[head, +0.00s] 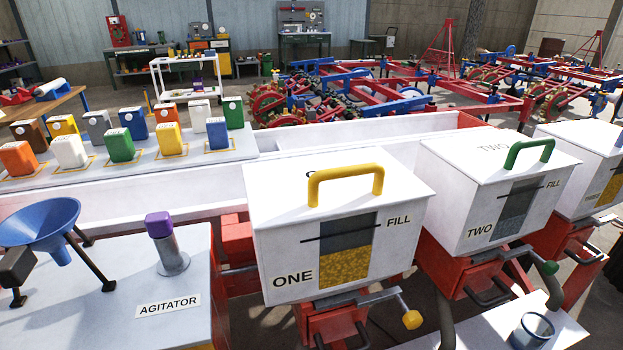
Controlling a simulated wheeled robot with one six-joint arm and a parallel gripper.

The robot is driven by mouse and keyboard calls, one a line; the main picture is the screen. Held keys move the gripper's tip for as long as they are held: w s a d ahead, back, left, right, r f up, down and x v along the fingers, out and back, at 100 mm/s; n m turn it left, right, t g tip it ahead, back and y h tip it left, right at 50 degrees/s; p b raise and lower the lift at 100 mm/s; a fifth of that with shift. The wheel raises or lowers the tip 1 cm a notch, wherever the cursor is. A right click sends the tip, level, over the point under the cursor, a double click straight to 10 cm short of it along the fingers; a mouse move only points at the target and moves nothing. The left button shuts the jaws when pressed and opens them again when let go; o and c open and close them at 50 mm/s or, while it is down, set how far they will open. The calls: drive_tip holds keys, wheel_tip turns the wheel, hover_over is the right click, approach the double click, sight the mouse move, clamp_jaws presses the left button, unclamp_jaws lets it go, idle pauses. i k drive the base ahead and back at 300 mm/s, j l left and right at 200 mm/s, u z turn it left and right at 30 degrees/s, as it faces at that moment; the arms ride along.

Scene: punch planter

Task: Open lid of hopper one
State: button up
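Hopper one (275,250) is a white box in the middle of the head view, with "ONE" and "FILL" on its front. Its white lid (268,190) is closed and has a yellow arched handle (345,172) on top. A front window (345,268) shows yellow grain in its lower part, below a black line. My gripper is not recognisable in this view.
Hopper two (450,190), with a green handle (529,150), stands close at right; another hopper (590,150) stands beyond. A blue funnel (40,222) and a purple-topped agitator (168,245) stand on the left table. A yellow-knobbed crank (411,319) sticks out below hopper one.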

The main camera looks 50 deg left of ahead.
sight(291, 189)
drive_tip(key=u, duration=1.85)
drive_tip(key=k+j+z, duration=0.15)
drive_tip(key=k+j, duration=0.05)
